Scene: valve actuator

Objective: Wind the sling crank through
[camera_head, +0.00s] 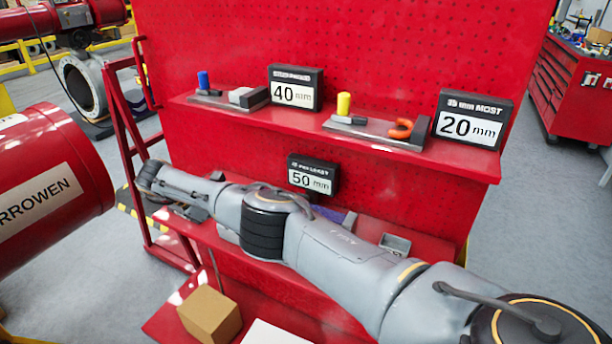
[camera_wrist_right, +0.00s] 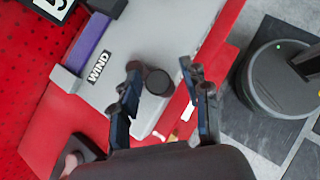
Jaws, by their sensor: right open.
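In the right wrist view, a grey winder plate (camera_wrist_right: 150,50) with a "WIND" label (camera_wrist_right: 99,66) lies on the red shelf. A purple strip (camera_wrist_right: 91,40) runs along its side. A dark round crank knob (camera_wrist_right: 158,82) sits near the plate's end. My right gripper (camera_wrist_right: 160,66) is open, its two fingers on either side of the knob; I cannot tell whether they touch it. In the head view, my right gripper (camera_head: 182,208) is at the shelf's left end, and my arm hides most of the winder. My left gripper is not in view.
The upper shelf (camera_head: 465,168) holds the 40 mm (camera_head: 294,92) and 20 mm (camera_head: 470,127) stations. A 50 mm sign (camera_head: 312,178) stands behind my arm. A cardboard box (camera_head: 209,315) is below.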

